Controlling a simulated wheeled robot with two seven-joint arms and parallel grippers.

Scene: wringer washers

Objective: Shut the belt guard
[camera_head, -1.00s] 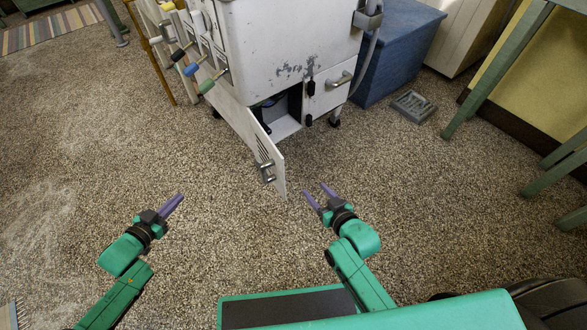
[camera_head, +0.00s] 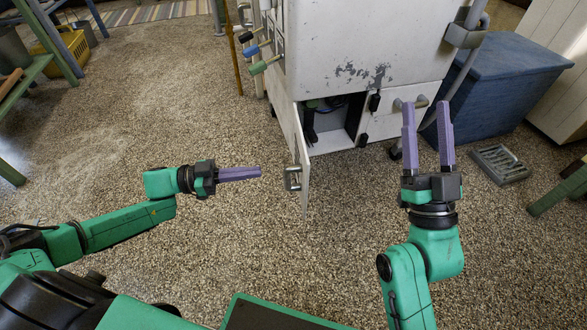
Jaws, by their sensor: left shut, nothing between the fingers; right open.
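The belt guard (camera_head: 302,160) is a white hinged panel low on the front of the wringer washer (camera_head: 360,45). It stands swung open toward me, with a metal handle (camera_head: 292,178) on its left face near the free edge. The dark opening (camera_head: 335,122) behind it shows some black parts inside. My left gripper (camera_head: 260,173) is shut and empty, pointing right, a short way left of the handle and apart from it. My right gripper (camera_head: 427,103) is open and empty, pointing away from me, in front of the washer's right lower panel as seen here.
A blue chest (camera_head: 495,95) stands right of the washer. A grey grate-like object (camera_head: 499,164) lies on the carpet before it. A green leg stands at the far right. The carpet (camera_head: 330,250) in front of the guard is clear.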

